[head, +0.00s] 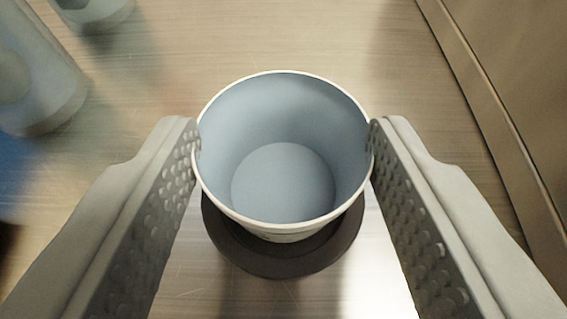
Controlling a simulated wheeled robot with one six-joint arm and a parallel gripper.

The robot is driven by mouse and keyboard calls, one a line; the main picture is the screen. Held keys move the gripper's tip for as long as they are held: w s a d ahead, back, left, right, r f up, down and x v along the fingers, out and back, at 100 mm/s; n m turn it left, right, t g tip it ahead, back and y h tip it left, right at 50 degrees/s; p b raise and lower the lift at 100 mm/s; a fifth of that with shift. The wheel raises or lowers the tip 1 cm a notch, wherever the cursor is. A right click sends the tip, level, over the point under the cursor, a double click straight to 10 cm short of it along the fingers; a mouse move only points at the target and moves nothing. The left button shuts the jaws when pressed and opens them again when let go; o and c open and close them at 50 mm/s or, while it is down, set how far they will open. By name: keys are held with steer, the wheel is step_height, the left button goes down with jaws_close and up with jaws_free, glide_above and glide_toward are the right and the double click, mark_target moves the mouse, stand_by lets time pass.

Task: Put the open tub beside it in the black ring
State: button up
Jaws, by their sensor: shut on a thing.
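The open tub (284,180) is round, with a white rim and a pale blue, empty inside. It is upright in the middle of the view. My gripper (284,140) is shut on the tub, one finger pressed to each side at the rim. The black ring (283,262) lies on the metal surface, its near part showing below the tub. The tub covers the ring's middle and far side. I cannot tell whether the tub rests in the ring or hangs just above it.
A blurred grey-blue container (38,75) stands at the left, and part of another (95,12) shows at the top left. A raised metal edge (500,130) runs down the right side. The brushed metal surface (290,35) beyond the tub is clear.

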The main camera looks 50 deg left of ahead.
steer(key=shift+f, duration=0.5)
steer(key=o, duration=1.1)
steer(key=shift+d, duration=0.1)
steer(key=v, duration=1.7)
steer(key=shift+r, duration=0.15)
